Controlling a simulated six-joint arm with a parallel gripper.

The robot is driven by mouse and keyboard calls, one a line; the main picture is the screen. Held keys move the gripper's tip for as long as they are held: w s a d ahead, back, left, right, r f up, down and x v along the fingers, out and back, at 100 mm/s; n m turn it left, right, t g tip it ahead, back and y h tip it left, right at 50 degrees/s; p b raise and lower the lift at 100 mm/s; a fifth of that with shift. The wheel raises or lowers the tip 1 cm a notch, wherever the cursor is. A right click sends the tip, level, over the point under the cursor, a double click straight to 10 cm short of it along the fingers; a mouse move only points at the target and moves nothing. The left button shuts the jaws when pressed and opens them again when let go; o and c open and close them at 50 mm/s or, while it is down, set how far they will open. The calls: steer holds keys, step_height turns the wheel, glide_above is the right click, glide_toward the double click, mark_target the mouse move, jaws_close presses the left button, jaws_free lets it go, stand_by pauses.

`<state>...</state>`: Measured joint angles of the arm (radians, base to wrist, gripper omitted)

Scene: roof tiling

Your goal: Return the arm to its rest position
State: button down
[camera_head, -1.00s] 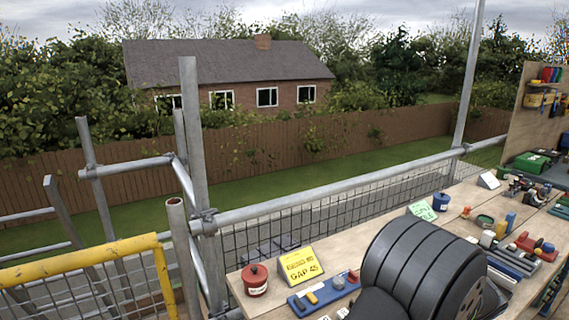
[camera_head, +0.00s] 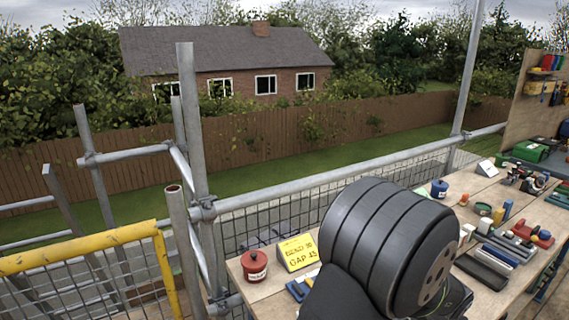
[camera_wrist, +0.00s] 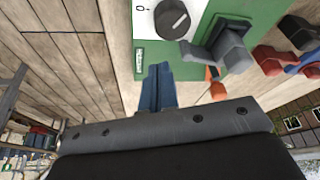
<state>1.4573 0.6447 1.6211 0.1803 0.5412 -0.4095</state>
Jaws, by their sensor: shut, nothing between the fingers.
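My gripper (camera_wrist: 160,70) shows in the wrist view as two dark blue fingers pressed together, with nothing between them. In the head view, a dark grey link of my arm stands over the workbench (camera_head: 262,302); the gripper itself is hidden there.
The green device carries a black knob (camera_wrist: 172,18) and a grey lever (camera_wrist: 225,45). On the bench stand a red pot (camera_head: 255,266), a yellow sign (camera_head: 298,252), a blue pot (camera_head: 439,189) and several tools at right. A scaffold rail (camera_head: 300,184) runs behind.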

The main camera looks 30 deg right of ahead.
steer(key=shift+w+a+m, duration=0.1)
steer(key=shift+a+m, duration=0.5)
steer(key=shift+m, duration=0.2)
steer(key=shift+g, duration=0.3)
